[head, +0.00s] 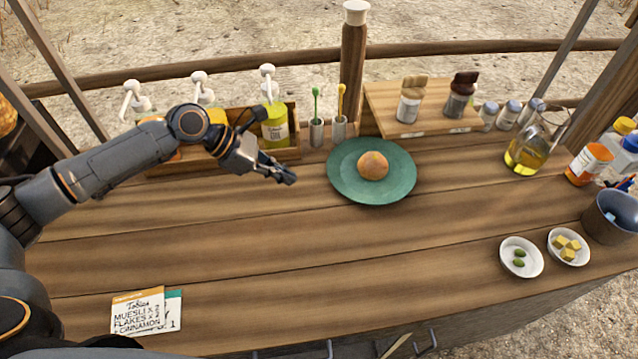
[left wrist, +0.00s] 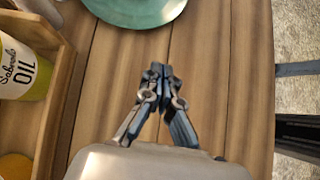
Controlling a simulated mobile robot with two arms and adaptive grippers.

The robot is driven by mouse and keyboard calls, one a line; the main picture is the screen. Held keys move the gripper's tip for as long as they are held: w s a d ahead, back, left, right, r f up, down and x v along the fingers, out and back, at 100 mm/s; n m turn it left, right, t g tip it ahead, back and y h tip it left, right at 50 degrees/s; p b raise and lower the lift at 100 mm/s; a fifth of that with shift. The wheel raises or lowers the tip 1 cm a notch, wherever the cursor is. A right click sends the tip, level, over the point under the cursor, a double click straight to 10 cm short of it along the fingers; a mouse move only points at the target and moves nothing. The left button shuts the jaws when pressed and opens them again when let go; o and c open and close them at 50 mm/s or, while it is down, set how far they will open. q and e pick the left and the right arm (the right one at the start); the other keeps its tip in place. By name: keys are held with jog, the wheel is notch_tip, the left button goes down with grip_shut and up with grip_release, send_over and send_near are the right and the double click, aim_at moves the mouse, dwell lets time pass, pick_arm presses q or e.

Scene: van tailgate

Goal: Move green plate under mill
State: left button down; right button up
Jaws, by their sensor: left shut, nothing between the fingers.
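A round green plate (head: 345,186) lies on the wooden counter with a round orange-brown bun or fruit (head: 373,165) on it. Its edge also shows at the top of the left wrist view (left wrist: 135,12). Two jars with brown tops, which look like mills, stand on a wooden board behind the plate: a light one (head: 410,103) and a dark one (head: 459,97). A tall brown cylinder with a white top (head: 353,65) stands behind the plate; I cannot tell whether it is a mill. My left gripper (head: 289,177) is shut and empty, left of the plate, apart from it.
A wooden caddy (head: 288,154) with pump bottles stands at the back left, near my left arm. Metal cups (head: 317,132) hold dippers behind the plate. An oil jug (head: 533,145) and small white dishes (head: 521,258) are at the right. The front middle is clear.

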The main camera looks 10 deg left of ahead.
pick_arm(q)
jog(key=p+x, duration=0.1)
jog(key=x, duration=0.8)
jog(key=shift+d+f, duration=0.15)
jog(key=shift+d, duration=0.15)
jog(key=d, duration=0.1)
jog(key=w+d+p, duration=0.1)
jog(key=d, duration=0.1)
jog(key=shift+d, duration=0.3)
pick_arm(e)
jog(key=shift+w+a+r, duration=0.1)
jog(key=shift+w+r, duration=0.1)
jog(key=shift+r, duration=0.35)
jog(key=shift+w+a+r, duration=0.1)
jog(key=shift+w+r, duration=0.05)
jog(key=shift+r, duration=0.35)
jog(key=shift+r, duration=0.1)
